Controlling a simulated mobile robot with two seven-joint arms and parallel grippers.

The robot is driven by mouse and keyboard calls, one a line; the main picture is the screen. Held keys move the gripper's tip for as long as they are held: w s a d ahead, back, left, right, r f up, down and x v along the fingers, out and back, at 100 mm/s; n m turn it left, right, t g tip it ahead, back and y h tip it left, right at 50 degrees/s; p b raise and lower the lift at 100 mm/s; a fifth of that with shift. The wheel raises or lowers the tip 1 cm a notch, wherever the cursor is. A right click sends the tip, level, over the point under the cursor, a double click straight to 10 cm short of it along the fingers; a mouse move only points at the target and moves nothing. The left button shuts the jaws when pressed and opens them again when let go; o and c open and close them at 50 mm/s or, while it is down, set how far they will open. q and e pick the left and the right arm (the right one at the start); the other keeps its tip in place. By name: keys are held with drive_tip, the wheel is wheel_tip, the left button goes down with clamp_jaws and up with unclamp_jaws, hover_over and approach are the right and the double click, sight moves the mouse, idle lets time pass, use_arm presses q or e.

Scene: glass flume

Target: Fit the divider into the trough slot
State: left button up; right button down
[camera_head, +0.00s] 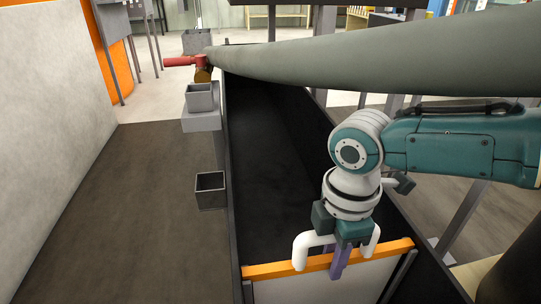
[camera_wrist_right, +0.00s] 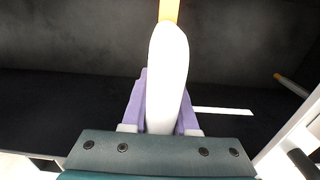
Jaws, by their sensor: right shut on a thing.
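The divider (camera_head: 335,284) is a pale panel with an orange top edge (camera_head: 275,269) and a white handle (camera_head: 303,247). It stands across the near end of the black trough (camera_head: 275,160). Grey upright strips (camera_head: 399,276) show at its two sides; I cannot tell whether its edges sit in the slot, and its lower part is out of frame. My right gripper (camera_head: 340,264) has its purple fingers shut on the handle. In the right wrist view the white handle (camera_wrist_right: 167,75) lies between the purple fingers, with some orange edge (camera_wrist_right: 168,10) beyond. My left gripper is not in view.
A thick grey-green pipe (camera_head: 400,58) runs above the trough, with a red valve handle (camera_head: 180,61) at its far end. Grey open boxes (camera_head: 210,190) hang on the trough's left side. The floor left of it is clear.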

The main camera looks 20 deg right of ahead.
drive_tip(key=shift+s+f, duration=0.1)
drive_tip(key=c, duration=0.8)
unclamp_jaws()
drive_tip(key=shift+s, duration=0.1)
drive_tip(key=shift+o, duration=1)
wheel_tip(320, 180, up, 10)
drive_tip(key=p, duration=0.5)
drive_tip(key=s+a+r+m+t+y+p, duration=0.1)
drive_tip(key=s+a+r+m+p, duration=0.35)
drive_tip(key=r+p, duration=0.6)
drive_tip(key=s+a+r+m+t+y+p, duration=0.1)
drive_tip(key=s+a+r+y+p, duration=0.1)
drive_tip(key=s+a+r+p, duration=0.65)
drive_tip(key=s+d+r+m+t+h+p, duration=0.1)
drive_tip(key=s+d+r+m+p, duration=0.1)
drive_tip(key=d+r+m+p, duration=0.45)
drive_tip(key=s+d+r+m+t+h+p, duration=0.15)
drive_tip(key=d+r+p, duration=0.3)
drive_tip(key=r, duration=0.55)
wheel_tip(320, 180, up, 37)
drive_tip(key=a+p, duration=0.1)
drive_tip(key=p, duration=3.6)
drive_tip(key=shift+w+g, duration=0.3)
drive_tip(key=shift+g, duration=0.15)
